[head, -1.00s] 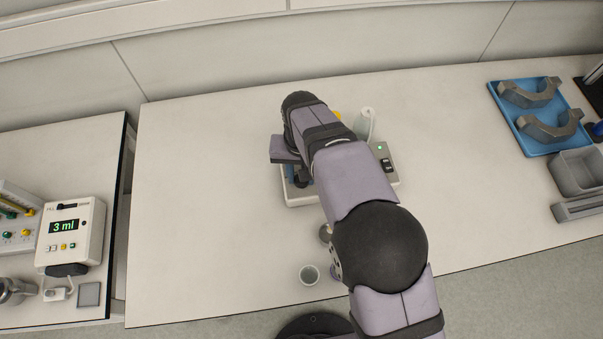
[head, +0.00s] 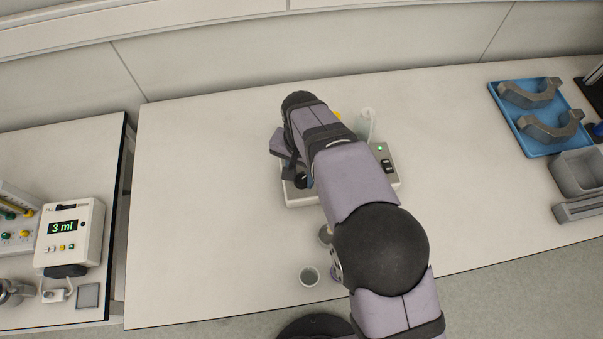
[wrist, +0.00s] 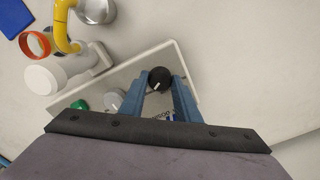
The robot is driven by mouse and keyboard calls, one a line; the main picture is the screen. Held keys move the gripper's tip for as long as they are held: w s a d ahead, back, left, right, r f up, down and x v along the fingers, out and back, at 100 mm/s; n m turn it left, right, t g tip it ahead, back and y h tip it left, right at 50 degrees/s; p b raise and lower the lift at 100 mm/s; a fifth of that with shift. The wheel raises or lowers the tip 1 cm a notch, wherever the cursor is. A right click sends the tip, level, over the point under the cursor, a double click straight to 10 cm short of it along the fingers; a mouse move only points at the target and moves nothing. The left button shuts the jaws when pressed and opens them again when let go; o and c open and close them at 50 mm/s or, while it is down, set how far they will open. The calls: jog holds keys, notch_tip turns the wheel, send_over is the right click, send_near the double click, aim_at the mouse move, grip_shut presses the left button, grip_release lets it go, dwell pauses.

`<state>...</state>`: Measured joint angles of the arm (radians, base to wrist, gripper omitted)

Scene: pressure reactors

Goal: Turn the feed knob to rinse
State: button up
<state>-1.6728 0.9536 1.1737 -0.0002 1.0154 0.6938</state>
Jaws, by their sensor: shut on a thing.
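The feed knob (wrist: 159,79) is a round black knob with a white pointer mark, on the pale panel of the reactor base (wrist: 150,60). My gripper (wrist: 160,84) has its blue fingers on either side of the knob and is shut on it. Lettering on the panel below the knob is partly hidden by the fingers and too small to read. In the head view the reactor base (head: 302,200) is largely hidden under my arm.
A grey knob (wrist: 115,98) and a green button (wrist: 81,105) sit beside the black knob. A yellow pipe (wrist: 65,28) and white cylinder (wrist: 45,78) rise nearby. The table's left part is clear.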

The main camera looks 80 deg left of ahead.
aim_at(301, 179)
jog(key=shift+a+r, duration=0.1)
jog(key=o, duration=1)
jog(key=shift+o, duration=0.2)
jog(key=shift+r+b, duration=1.1)
jog(key=shift+r, duration=2.55)
